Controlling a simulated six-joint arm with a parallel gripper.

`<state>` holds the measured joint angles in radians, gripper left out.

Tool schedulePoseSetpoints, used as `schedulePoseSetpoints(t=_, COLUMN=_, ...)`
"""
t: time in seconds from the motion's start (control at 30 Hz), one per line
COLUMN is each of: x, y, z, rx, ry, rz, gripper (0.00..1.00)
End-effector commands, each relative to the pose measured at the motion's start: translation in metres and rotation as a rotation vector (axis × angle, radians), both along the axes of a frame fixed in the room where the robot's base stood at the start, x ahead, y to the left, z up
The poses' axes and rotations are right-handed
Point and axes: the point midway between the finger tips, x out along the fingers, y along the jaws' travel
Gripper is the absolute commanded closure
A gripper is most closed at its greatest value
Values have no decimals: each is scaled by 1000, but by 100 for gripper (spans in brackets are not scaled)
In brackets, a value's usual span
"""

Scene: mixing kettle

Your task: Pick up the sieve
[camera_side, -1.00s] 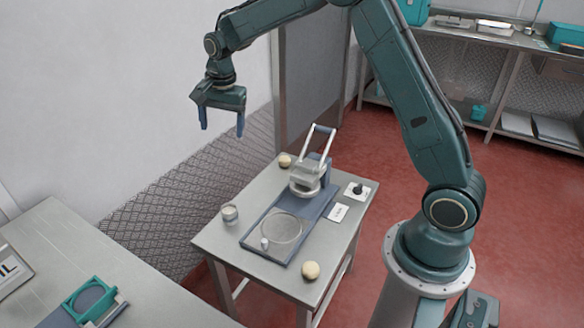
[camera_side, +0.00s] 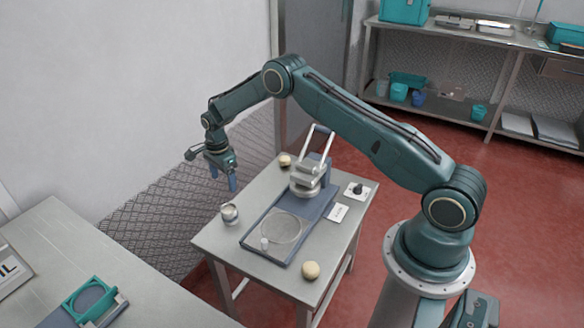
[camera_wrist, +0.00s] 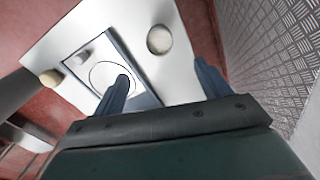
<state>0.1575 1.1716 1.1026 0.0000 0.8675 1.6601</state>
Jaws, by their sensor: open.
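A small round metal cup (camera_side: 229,213) with a pale top, seemingly the sieve, stands near the left edge of the small table. It also shows as a round pale disc (camera_wrist: 159,40) in the wrist view, beyond the gap between my fingers. My gripper (camera_side: 223,179) is open and empty, pointing down, above the cup and apart from it. In the wrist view both fingers of my gripper (camera_wrist: 163,70) are spread with nothing between them.
On the small table (camera_side: 225,245), a blue-grey board holds a round plate (camera_side: 283,229) and a press (camera_side: 307,180) with a raised handle. Dough balls lie at the front (camera_side: 311,270) and back (camera_side: 285,160). A knob box (camera_side: 358,191) is at right. A wall is behind.

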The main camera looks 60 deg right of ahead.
Motion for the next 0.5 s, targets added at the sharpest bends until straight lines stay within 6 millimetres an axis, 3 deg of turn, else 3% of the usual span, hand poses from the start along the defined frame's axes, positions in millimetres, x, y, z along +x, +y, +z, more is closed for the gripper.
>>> schedulePoseSetpoints(t=0.27, x=0, y=0, z=-6, rx=0, ry=1, rz=-1, gripper=24)
schedulePoseSetpoints(t=0.5, x=-1, y=0, z=-33, rx=1, ry=3, rz=0, gripper=24)
